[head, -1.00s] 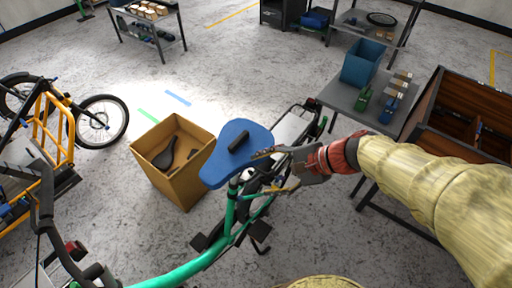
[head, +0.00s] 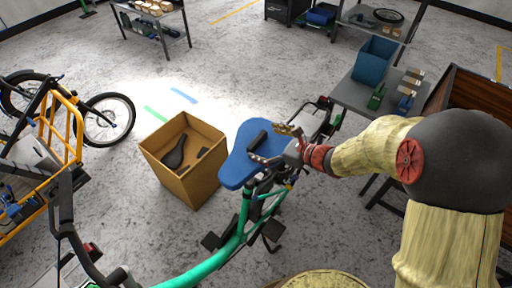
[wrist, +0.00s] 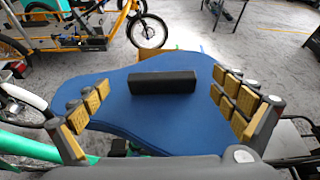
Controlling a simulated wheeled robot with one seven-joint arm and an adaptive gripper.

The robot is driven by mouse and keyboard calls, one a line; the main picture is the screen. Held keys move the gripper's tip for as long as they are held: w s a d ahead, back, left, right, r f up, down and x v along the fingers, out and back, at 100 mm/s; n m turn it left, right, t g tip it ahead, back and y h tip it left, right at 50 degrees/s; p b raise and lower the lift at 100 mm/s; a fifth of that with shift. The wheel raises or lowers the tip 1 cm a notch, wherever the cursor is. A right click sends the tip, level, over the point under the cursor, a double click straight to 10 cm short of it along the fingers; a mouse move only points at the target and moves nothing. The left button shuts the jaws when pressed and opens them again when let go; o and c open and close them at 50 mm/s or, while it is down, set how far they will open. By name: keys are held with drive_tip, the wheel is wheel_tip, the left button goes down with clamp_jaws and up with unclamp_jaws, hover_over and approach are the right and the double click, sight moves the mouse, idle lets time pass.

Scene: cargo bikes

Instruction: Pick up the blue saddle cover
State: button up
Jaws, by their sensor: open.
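The blue saddle cover (head: 240,166) sits on top of the green bike's seat post in the head view. It fills the middle of the wrist view (wrist: 150,112). A black raised grip block (wrist: 163,81) stands on its top, and it also shows in the head view (head: 257,141). My gripper (head: 275,145) is at the cover's right side, over its rear part. In the wrist view my gripper (wrist: 160,105) is open, with one padded finger on each side of the black block and clear space between. Whether the fingers touch the cover I cannot tell.
The green cargo bike (head: 205,262) stands below. An open cardboard box (head: 185,178) with a black saddle (head: 175,150) inside stands left of the cover. A grey table (head: 352,94) with a blue bin (head: 374,59) is at the right. Open floor lies behind the box.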

sight(258, 139)
drive_tip(key=b+x, duration=0.1)
drive_tip(key=x, duration=0.2)
drive_tip(key=shift+w+a+f, duration=0.15)
drive_tip(key=shift+w+f, duration=0.1)
drive_tip(key=shift+c, duration=1.4)
drive_tip(key=c, duration=1.1)
